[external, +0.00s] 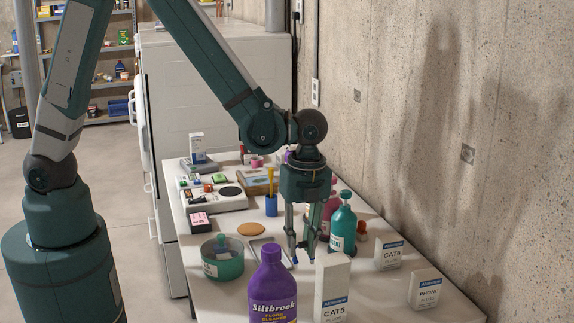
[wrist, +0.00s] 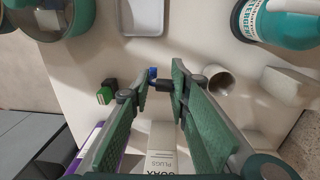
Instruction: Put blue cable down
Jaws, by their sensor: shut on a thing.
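The blue cable shows only as a small blue end (wrist: 152,73) at my fingertips in the wrist view, with a dark piece beside it between the fingers. My gripper (wrist: 160,86) is shut on it, the fingers a little apart. In the external view my gripper (external: 302,258) points down, low over the table, behind the purple bottle. A blue spot (external: 294,262) shows at its left fingertip. Most of the cable is hidden or too small to make out, and I cannot tell whether it touches the table.
A purple bottle (external: 267,290) and a white box (external: 332,285) stand in front. A teal bottle (external: 343,225) is close on the right. A shallow white tray (wrist: 140,18), a round green tin (external: 222,262) and a small green-and-black block (wrist: 107,92) lie nearby.

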